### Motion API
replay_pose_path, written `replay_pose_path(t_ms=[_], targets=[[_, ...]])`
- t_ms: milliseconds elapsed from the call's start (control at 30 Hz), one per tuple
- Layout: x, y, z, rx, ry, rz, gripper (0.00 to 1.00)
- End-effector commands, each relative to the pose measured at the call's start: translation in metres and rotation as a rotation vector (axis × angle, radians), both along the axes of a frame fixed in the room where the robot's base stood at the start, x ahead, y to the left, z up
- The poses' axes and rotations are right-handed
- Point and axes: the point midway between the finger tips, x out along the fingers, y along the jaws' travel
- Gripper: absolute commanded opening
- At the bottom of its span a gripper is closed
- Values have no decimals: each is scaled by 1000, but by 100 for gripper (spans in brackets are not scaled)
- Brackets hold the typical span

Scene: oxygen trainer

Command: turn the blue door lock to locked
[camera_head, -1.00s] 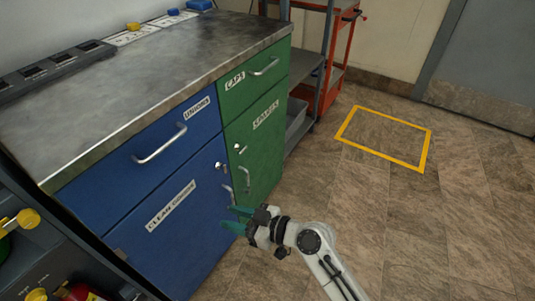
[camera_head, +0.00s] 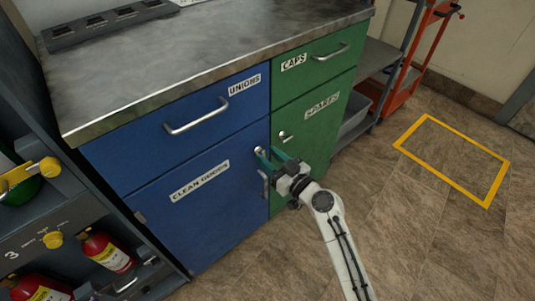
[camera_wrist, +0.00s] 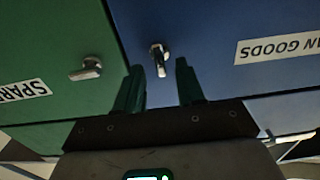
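The blue door (camera_head: 200,215), labelled CLEAN GOODS, is closed. Its small silver lock (camera_wrist: 158,58) sits near the door's upper edge on the green-door side. In the wrist view the lock's lever lies roughly up and down, a little tilted. In the head view the lock (camera_head: 258,150) is small and close to the finger tips, so its angle is hard to tell. My gripper (camera_head: 269,154) has green fingers and is in front of the lock. In the wrist view the gripper (camera_wrist: 158,75) is open, with the lever between and just beyond the fingertips; contact cannot be told.
The green door (camera_head: 310,135), labelled SPARES, has its own silver lock (camera_wrist: 86,68), with the lever lying sideways. A silver door handle (camera_head: 265,184) is just below my gripper. Drawers are above. The floor (camera_head: 400,240) to the right is clear.

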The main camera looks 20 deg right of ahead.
Motion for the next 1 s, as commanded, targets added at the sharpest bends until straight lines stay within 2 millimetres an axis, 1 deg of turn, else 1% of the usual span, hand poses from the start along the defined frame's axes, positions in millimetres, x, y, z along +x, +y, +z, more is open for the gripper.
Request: replay_pose_path(t_ms=[33, 167, 467, 867, 1000], targets=[[5, 2, 0, 0, 0, 1, 38], [12, 4, 0, 0, 0, 1, 38], [13, 5, 0, 0, 1, 1, 38], [13, 5, 0, 0, 1, 1, 0], [13, 5, 0, 0, 1, 1, 0]])
